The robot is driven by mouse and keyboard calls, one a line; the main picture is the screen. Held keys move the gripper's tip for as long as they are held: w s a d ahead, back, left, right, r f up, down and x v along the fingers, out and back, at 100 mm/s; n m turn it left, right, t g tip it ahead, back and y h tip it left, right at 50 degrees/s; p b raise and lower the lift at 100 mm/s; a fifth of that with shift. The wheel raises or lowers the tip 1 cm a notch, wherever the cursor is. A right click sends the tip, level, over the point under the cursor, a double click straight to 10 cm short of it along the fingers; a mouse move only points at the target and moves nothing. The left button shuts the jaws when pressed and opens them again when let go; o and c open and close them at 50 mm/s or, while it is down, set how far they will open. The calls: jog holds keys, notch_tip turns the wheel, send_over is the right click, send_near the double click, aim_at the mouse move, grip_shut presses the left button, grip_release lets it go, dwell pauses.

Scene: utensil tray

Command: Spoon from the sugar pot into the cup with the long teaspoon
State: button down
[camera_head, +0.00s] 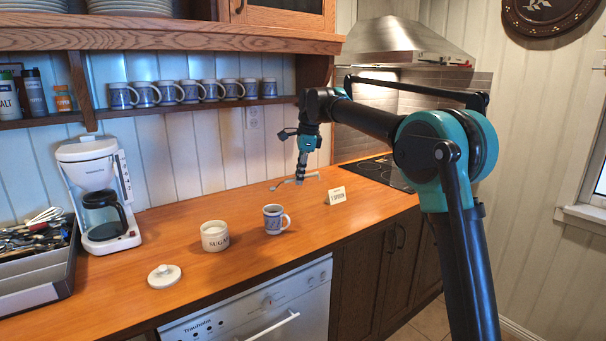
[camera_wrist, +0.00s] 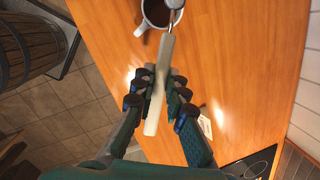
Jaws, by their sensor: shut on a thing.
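The white sugar pot (camera_head: 215,236), marked SUGAR, stands open on the wooden counter with pale contents showing. The blue patterned cup (camera_head: 274,220) stands upright to its right, handle to the right. Dark liquid shows inside the cup in the wrist view (camera_wrist: 140,27). My gripper (camera_head: 300,180) is above the counter, behind and right of the cup. It is shut on the long teaspoon (camera_head: 280,184), whose metal end points left. In the wrist view the fingers (camera_wrist: 160,82) pinch its pale handle (camera_wrist: 155,112).
The pot's lid (camera_head: 164,277) lies on the counter, front left. A coffee maker (camera_head: 98,190) and a utensil tray (camera_head: 35,268) stand left. A small label card (camera_head: 337,196) and the hob (camera_head: 378,172) are right. Mugs (camera_head: 195,92) line the shelf above.

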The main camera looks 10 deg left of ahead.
jog(key=shift+s+d+f+n+t+y, duration=0.15)
jog(key=shift+f+n+t+y, duration=0.1)
jog(key=shift+t+y, duration=0.3)
jog(key=shift+s+d+f+n+t+y, duration=0.15)
jog(key=shift+s+f+t+y, duration=0.1)
jog(key=shift+t+y, duration=0.3)
jog(key=shift+s+d+f+n+t+y, duration=0.1)
jog(key=shift+f+n+t+y, duration=0.25)
jog(key=shift+t, duration=0.35)
dwell(0.7)
jog(key=shift+r, duration=0.1)
dwell(0.5)
